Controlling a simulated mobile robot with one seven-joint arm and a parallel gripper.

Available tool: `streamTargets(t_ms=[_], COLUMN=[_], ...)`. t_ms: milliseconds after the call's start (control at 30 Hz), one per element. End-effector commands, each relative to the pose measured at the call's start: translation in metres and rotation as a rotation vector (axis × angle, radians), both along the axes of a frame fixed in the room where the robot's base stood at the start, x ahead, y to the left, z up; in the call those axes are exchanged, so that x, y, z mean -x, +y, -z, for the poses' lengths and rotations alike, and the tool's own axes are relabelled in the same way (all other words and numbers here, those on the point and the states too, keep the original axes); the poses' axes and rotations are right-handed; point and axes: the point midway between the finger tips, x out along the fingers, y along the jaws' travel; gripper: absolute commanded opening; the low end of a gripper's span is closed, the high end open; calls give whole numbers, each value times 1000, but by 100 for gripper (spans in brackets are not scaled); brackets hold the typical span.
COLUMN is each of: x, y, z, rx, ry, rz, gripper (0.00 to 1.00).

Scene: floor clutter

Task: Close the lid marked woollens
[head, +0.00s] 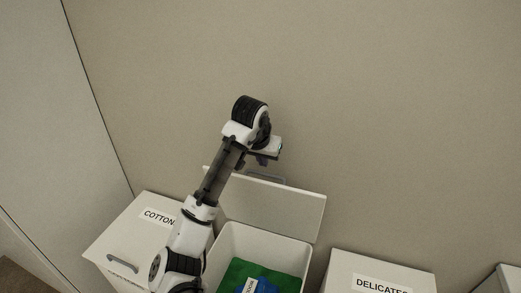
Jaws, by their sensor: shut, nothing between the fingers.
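The middle white bin (232,240) stands open, with its white lid (275,208) raised and tilted back toward the wall. A grey handle (266,177) shows at the lid's top edge. A white label (250,286) with letters only partly readable shows at the bottom of the picture, by the bin's contents. My gripper (264,158) is shut and empty, just above the lid's top edge near the handle; I cannot tell whether it touches. My arm hides the lid's left part and the bin's left side.
A closed bin marked COTTON (130,228) stands to the left, and one marked DELICATES (365,265), label partly cut off, to the right. Green and blue cloth (262,272) lies in the open bin. A plain wall (400,120) rises behind.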

Motion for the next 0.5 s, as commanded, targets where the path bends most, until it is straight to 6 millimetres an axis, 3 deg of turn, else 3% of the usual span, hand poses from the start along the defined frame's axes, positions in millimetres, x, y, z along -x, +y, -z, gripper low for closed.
streamTargets(t_ms=[200,500], x=[-11,-15], y=[-3,-4], z=[26,34], rx=[1,0], ry=[0,-2], rz=[-2,-1], gripper=[0,0])
